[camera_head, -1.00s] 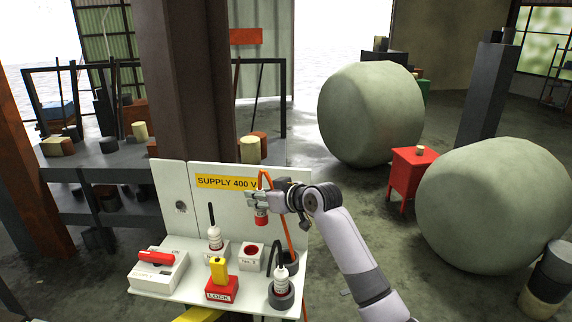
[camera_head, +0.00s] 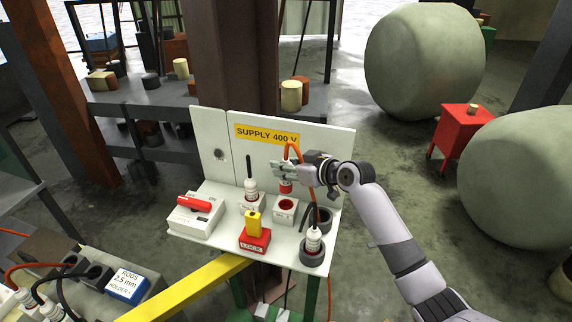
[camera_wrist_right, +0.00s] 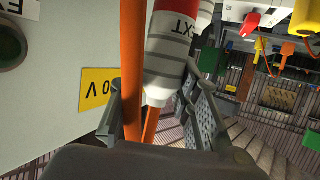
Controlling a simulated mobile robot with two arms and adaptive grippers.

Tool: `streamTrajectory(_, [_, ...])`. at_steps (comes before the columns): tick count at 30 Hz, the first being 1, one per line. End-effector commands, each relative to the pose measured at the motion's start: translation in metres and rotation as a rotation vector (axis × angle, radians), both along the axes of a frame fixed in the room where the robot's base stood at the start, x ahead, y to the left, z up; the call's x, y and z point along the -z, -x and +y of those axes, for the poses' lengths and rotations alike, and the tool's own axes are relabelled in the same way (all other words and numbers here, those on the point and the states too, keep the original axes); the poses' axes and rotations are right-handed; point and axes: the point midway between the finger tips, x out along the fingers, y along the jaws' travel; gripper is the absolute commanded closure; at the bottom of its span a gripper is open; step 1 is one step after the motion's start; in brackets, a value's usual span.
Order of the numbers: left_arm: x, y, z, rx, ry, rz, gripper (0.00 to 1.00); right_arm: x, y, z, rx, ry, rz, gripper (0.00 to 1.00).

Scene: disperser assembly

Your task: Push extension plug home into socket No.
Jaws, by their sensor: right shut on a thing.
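The extension plug (camera_head: 286,187) has a red end and an orange cable that loops up from it. My right gripper (camera_head: 288,172) is shut on it at the panel's front. The plug hangs just above the white socket block with a red-rimmed opening (camera_head: 286,205); from this angle I cannot tell whether its tip has entered. The socket's number is too small to read. My left gripper is not in view.
A white plug with a black lead (camera_head: 251,188) stands in the left socket. The red LOCK block with a yellow piece (camera_head: 254,236), a red-handled switch box (camera_head: 195,214) and another white plug in a dark ring (camera_head: 313,242) crowd the shelf. The "SUPPLY 400 V" panel (camera_head: 330,145) stands behind.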

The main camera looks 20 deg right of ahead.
Motion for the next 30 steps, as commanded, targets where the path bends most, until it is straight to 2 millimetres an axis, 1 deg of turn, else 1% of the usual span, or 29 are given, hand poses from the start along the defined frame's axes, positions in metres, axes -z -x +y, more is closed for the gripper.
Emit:
streamTrajectory(1, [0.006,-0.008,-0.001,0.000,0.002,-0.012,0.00,0.007,0.000,0.000,0.000,0.000,-0.001,1.00])
streamTrajectory(4, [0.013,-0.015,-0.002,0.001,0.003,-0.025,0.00,0.016,0.000,0.000,0.001,0.000,-0.001,1.00])
streamTrajectory(8, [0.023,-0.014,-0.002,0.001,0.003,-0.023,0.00,0.030,0.000,0.000,0.000,0.001,0.000,1.00])
streamTrajectory(13, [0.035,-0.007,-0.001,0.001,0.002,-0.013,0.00,0.043,0.000,0.000,0.000,0.000,0.000,1.00])
streamTrajectory(18, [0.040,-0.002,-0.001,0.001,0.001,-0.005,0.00,0.048,0.000,0.000,0.001,0.000,-0.001,1.00])
streamTrajectory(30, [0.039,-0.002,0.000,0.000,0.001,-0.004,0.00,0.048,0.000,0.000,0.001,0.000,-0.001,1.00])
